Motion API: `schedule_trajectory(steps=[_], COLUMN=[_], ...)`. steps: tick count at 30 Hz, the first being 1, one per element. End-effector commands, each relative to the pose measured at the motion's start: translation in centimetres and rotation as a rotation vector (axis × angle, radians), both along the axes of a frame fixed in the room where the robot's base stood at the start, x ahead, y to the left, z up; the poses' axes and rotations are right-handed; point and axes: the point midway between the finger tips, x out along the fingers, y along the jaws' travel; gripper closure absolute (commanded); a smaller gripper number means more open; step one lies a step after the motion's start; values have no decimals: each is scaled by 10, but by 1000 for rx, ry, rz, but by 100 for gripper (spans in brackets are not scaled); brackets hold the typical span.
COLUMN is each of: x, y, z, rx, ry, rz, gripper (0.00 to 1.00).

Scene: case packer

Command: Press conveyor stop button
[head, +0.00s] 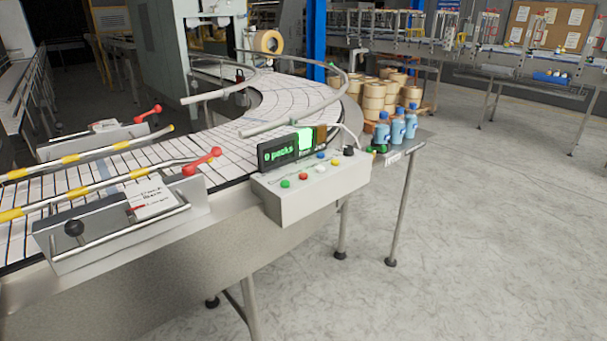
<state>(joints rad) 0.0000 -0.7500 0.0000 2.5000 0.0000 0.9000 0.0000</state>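A grey control box (318,191) is mounted on the near side of the curved conveyor (250,115). Its sloped top carries several small buttons. A green button (285,184) is at the left end, with a red button (303,176) beside it, then a white button (320,169). Blue and yellow buttons sit farther back, and a black knob (348,151) is at the right end. I cannot read labels, so which button is the stop is not marked. A dark display (279,153) behind the buttons reads "0 packs", with a lit green panel beside it. My gripper is not in view.
Blue bottles (397,128) stand on a small shelf (405,145) right of the box. A red-handled lever (202,161) and guide rails are at left. Tan rolls (374,102) are stacked behind. The floor (480,230) at right is clear.

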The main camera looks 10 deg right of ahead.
Motion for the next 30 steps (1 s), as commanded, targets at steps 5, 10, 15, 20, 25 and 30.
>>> schedule_trajectory(steps=[5,10,15,20,25,30], x=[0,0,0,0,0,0], y=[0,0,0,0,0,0], z=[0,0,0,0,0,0], rx=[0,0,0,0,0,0], ry=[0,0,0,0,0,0], rz=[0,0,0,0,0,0], gripper=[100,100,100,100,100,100])
